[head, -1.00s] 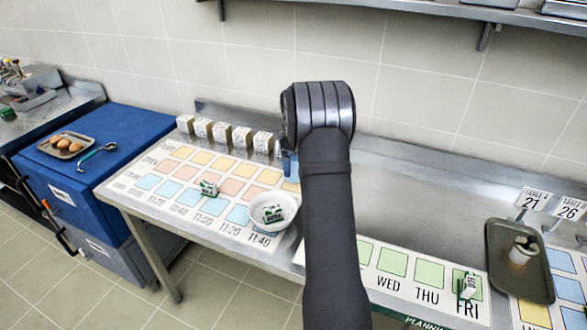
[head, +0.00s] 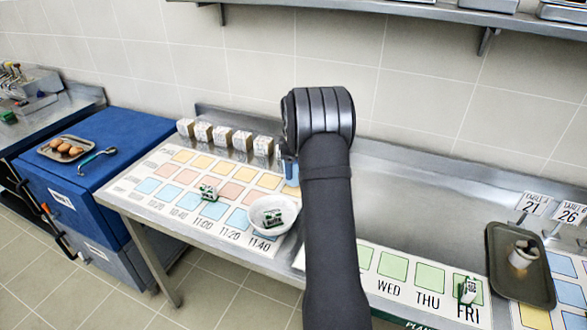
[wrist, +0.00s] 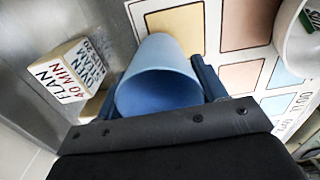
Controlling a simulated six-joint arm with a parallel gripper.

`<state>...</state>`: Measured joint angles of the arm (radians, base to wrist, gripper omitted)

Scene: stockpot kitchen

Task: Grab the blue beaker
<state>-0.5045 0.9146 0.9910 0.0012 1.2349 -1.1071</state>
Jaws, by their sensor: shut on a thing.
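The blue beaker (wrist: 157,78) fills the middle of the wrist view, its open mouth facing the camera and its inside looking empty. My gripper (wrist: 158,88) has one finger on each side of it and is shut on it. In the head view, a light blue strip of the beaker (head: 291,174) shows beside my arm at the back of the printed board. Most of the beaker and my gripper are hidden there behind my wrist. I cannot tell whether its base touches the board.
A row of white label blocks (head: 222,137) stands just left of the beaker; one block (wrist: 68,75) is close to my left finger in the wrist view. A white bowl (head: 256,222) holding a green-and-white packet stands in front. A dark tray (head: 503,283) lies far right.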

